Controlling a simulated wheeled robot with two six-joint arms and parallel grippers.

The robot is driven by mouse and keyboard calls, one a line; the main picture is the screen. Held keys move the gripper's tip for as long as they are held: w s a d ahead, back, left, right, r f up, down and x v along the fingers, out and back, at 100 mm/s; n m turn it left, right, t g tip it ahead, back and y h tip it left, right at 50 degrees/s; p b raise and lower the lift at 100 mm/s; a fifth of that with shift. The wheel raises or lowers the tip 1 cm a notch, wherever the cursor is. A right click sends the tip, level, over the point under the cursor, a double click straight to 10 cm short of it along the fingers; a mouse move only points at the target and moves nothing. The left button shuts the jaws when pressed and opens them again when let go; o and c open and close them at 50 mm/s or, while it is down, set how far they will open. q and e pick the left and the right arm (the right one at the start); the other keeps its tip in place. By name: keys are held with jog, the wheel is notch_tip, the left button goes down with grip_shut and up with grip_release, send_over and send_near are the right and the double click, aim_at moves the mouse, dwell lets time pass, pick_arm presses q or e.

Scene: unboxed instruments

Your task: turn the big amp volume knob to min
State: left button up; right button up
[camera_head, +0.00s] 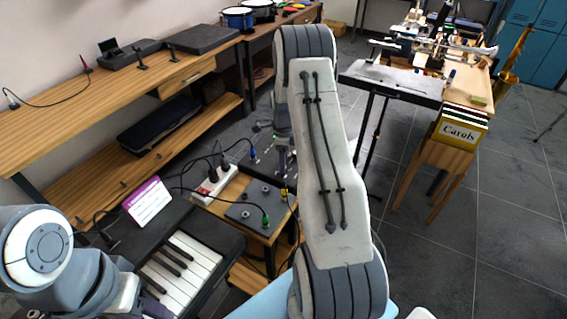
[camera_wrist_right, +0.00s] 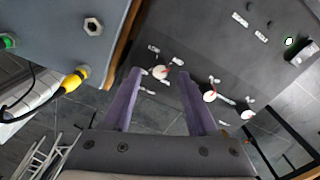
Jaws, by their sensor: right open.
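The dark amp panel (camera_wrist_right: 185,45) fills the upper right of the right wrist view. It carries a row of pale round knobs with red pointer marks: one (camera_wrist_right: 161,72) between my fingertips, a second (camera_wrist_right: 210,97) and a third (camera_wrist_right: 247,114) further right. I cannot read which is the volume knob. My right gripper (camera_wrist_right: 160,75) is open, its purple fingers on either side of the first knob in the picture; contact cannot be told. In the head view my right gripper (camera_head: 285,161) is partly hidden behind my arm. My left gripper (camera_head: 150,303) shows only partly, low at left.
A grey pedal box (camera_head: 258,203) with cables and a white power strip (camera_head: 213,184) stand on a small wooden table. A keyboard (camera_head: 182,265) is at lower left. A wooden bench (camera_head: 110,85) runs along the wall. Open floor (camera_head: 430,260) lies at right.

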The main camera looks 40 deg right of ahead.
jog(key=shift+f, duration=0.9)
grip_shut()
